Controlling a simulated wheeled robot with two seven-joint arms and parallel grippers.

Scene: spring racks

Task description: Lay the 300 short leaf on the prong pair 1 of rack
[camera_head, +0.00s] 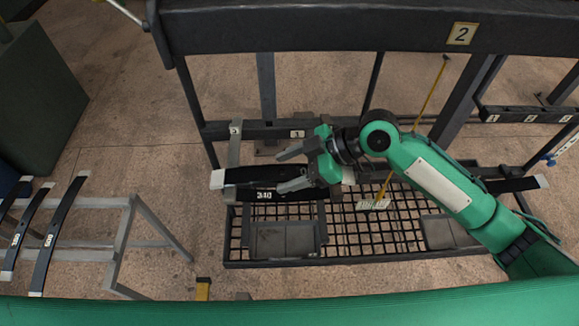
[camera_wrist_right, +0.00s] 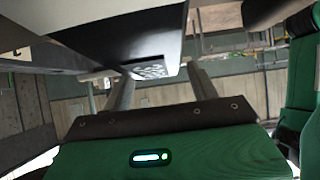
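My right gripper (camera_head: 286,171) reaches in from the right in front of the rack (camera_head: 340,128), its two fingers spread apart. A dark leaf (camera_head: 245,174) with a pale left end lies level at the fingers. A second dark band with a white number label (camera_head: 264,195) runs just below it; the number is hard to read. In the wrist view a dark leaf (camera_wrist_right: 120,35) with a label at its end passes close above and between the parted fingers (camera_wrist_right: 162,90). I cannot tell whether it rests on the prongs. A small plate 1 (camera_head: 297,133) marks the rack beam. My left gripper is not in view.
A grey stand (camera_head: 125,230) at the left holds several dark leaves (camera_head: 60,225) with pale ends. A black grid shelf (camera_head: 380,240) lies below the gripper. A thick beam with plate 2 (camera_head: 462,33) crosses above. Another leaf end (camera_head: 542,181) sticks out at the right.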

